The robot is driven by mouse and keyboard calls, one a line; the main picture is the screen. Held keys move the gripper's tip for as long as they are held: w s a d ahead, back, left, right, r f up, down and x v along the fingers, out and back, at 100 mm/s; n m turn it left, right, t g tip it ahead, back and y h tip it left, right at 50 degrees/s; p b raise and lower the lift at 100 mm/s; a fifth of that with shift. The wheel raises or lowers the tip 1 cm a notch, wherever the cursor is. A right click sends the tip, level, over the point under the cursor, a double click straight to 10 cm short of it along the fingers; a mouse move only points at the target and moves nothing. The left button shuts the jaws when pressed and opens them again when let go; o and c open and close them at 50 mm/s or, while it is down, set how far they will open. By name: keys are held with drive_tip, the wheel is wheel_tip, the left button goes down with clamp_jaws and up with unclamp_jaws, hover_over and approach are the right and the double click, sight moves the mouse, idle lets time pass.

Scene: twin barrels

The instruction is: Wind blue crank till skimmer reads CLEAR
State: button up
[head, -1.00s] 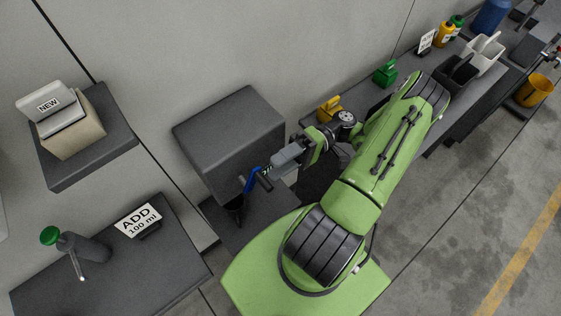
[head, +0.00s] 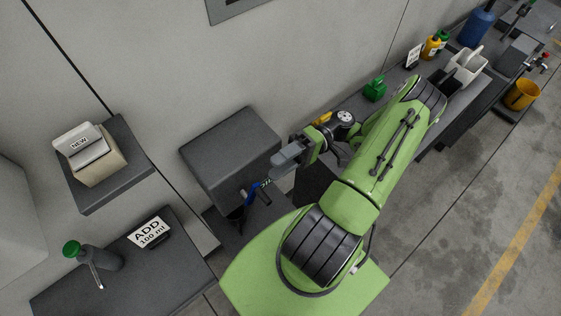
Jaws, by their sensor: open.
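The blue crank (head: 252,193) sticks out from the front of a dark grey box (head: 228,150) near the middle of the head view. A dark handle shows at its right end. No CLEAR reading is visible on the box from this side.
A sign reading ADD 100 ml (head: 150,233) and a green-capped dark bottle (head: 95,256) stand on the lower left bench. A NEW box (head: 92,160) sits on a shelf above. A green block (head: 375,89) and white container (head: 467,66) stand on the right bench.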

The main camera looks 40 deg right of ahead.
wheel_tip(320, 180, up, 7)
drive_tip(key=p, duration=0.6)
drive_tip(key=shift+d+f, duration=0.2)
drive_tip(key=shift+d, duration=0.15)
drive_tip(key=shift+c, duration=0.3)
